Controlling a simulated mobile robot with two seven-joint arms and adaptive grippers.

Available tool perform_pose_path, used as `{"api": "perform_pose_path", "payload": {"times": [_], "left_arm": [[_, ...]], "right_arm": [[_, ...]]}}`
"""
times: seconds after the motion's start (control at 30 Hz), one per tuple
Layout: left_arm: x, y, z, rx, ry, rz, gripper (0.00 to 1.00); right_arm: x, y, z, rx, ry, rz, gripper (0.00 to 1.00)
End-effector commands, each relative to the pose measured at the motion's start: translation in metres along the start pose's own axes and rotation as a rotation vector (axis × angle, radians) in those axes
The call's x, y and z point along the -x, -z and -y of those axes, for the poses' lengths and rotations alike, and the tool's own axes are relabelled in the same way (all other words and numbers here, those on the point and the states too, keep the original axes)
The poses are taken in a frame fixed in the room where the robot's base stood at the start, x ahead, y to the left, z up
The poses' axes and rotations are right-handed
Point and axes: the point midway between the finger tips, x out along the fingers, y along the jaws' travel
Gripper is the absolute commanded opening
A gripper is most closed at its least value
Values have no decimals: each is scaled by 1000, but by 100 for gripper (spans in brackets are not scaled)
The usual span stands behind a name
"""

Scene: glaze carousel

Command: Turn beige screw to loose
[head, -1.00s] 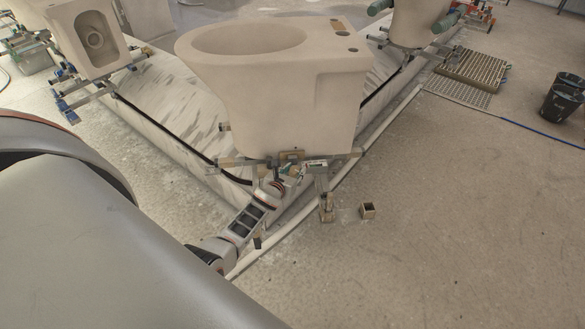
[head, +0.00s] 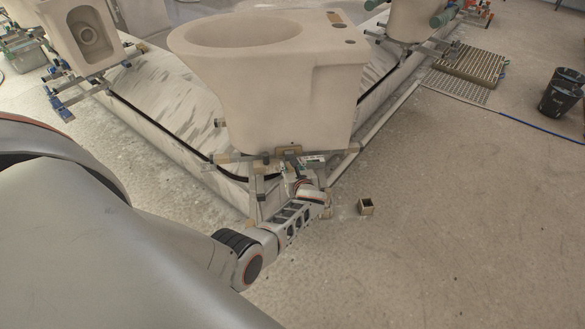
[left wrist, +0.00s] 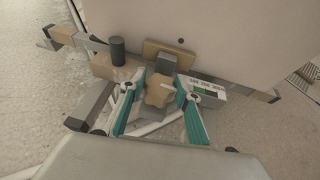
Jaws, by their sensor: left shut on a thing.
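The beige screw (left wrist: 159,91) has a lobed knob head, seen in the left wrist view below the front of a large beige toilet body (head: 285,105). My left gripper (left wrist: 157,97) has its two teal-edged fingers on either side of the knob and is shut on it. In the head view my left gripper (head: 292,180) is low at the front corner of the toilet's support frame; the screw is hidden there by the gripper and frame. My right gripper does not show.
A dark cylindrical post (left wrist: 118,51) stands left of the screw on the frame. Dark buckets (head: 562,95) and a metal grate (head: 470,66) are farther right.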

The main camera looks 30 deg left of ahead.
Motion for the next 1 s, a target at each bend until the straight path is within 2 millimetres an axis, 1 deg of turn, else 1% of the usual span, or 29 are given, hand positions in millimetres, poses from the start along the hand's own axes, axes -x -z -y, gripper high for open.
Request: {"api": "perform_pose_path", "payload": {"times": [0.03, 0.3, 0.67, 0.7, 0.77, 1.0], "left_arm": [[0, 7, 0, 5, -15, -8, 10], [0, 4, 0, 25, -61, -5, 10], [0, 2, 0, 28, -64, -4, 10], [0, 2, 0, 28, -64, -4, 34], [0, 2, 0, 28, -64, -3, 49], [0, 0, 0, 28, -64, -1, 49]], "right_arm": [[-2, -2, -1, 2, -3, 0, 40], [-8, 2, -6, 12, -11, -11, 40], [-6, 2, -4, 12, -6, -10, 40], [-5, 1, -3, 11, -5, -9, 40], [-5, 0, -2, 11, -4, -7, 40], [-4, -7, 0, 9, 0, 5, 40]]}}
